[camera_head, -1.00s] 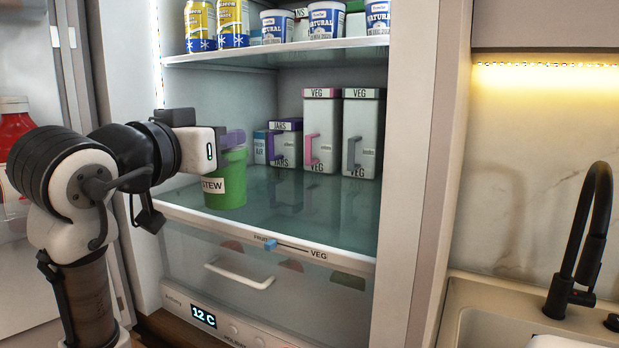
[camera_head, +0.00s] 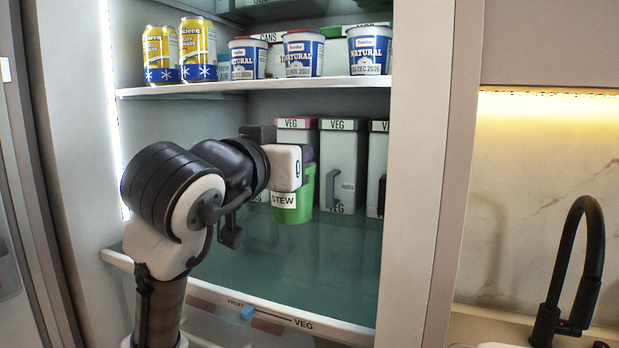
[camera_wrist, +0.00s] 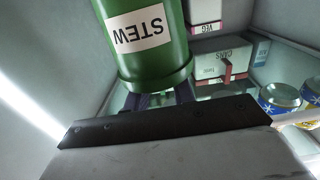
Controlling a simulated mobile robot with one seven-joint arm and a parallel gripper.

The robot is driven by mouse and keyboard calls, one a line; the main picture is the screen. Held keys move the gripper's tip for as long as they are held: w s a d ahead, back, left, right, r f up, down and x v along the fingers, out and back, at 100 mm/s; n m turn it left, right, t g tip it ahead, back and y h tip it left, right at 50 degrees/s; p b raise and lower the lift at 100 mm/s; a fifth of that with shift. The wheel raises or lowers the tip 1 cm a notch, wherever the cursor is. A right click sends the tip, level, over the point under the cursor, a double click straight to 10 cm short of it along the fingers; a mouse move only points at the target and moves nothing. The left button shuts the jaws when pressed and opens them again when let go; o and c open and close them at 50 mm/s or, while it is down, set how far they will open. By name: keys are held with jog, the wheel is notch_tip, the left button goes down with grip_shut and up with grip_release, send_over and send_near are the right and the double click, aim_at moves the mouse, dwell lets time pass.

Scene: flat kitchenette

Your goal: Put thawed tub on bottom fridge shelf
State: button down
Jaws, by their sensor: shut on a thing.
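The green tub (camera_head: 293,212) with a white STEW label is inside the open fridge, over the bottom glass shelf (camera_head: 300,265). It also fills the upper middle of the wrist view (camera_wrist: 150,60). My gripper (camera_head: 300,172) is shut on the tub near its top in the head view. The tub looks upright. I cannot tell whether its base touches the shelf. The fingers are mostly hidden behind the white gripper body and the tub.
VEG containers (camera_head: 343,165) stand just behind and right of the tub. The shelf above (camera_head: 260,86) carries yellow cans (camera_head: 197,50) and white-blue NATURAL tubs (camera_head: 303,54). The front of the glass shelf is bare. The fridge's right wall (camera_head: 425,180) bounds the opening.

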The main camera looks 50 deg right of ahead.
jog(key=p+x, duration=0.2)
jog(key=x, duration=0.5)
notch_tip(320, 180, down, 7)
jog(key=p, duration=0.2)
jog(key=shift+d+p, duration=0.35)
jog(key=shift+d, duration=0.05)
jog(key=shift+w+f, duration=0.1)
jog(key=shift+w, duration=0.1)
jog(key=shift+f+b, duration=0.4)
jog(key=shift+f, duration=0.15)
jog(key=c, duration=1.2)
grip_release()
jog(key=shift+o, duration=0.2)
